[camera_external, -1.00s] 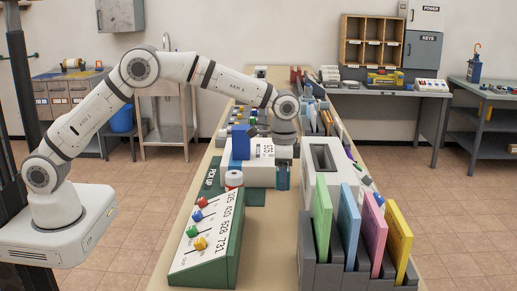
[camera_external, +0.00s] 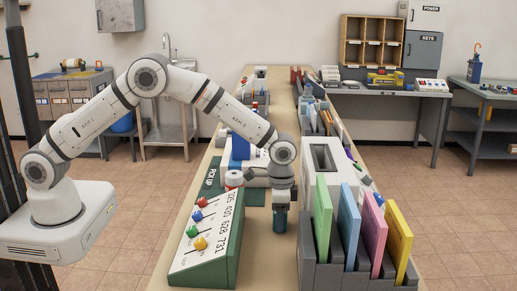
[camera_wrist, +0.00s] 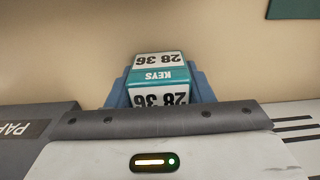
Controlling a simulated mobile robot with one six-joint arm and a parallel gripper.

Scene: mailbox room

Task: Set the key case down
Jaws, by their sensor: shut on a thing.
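The key case (camera_wrist: 160,92) is a teal and white block marked KEYS and 28 36. In the wrist view it shows beyond the edge of my gripper's housing, between blue-grey fingers. My gripper (camera_external: 280,219) points down and is shut on the case. In the external view the gripper and case are over the bare strip of the long table (camera_external: 262,262), between the green sloped panel and the white slotted box. The case's lower end is close to the tabletop; I cannot tell whether it touches.
The green sloped panel (camera_external: 205,245) with coloured knobs stands to the left. The white slotted box (camera_external: 322,190) and grey rack (camera_external: 335,275) of coloured boards stand close on the right. A blue block (camera_external: 240,146) and white unit are behind. The front table strip is clear.

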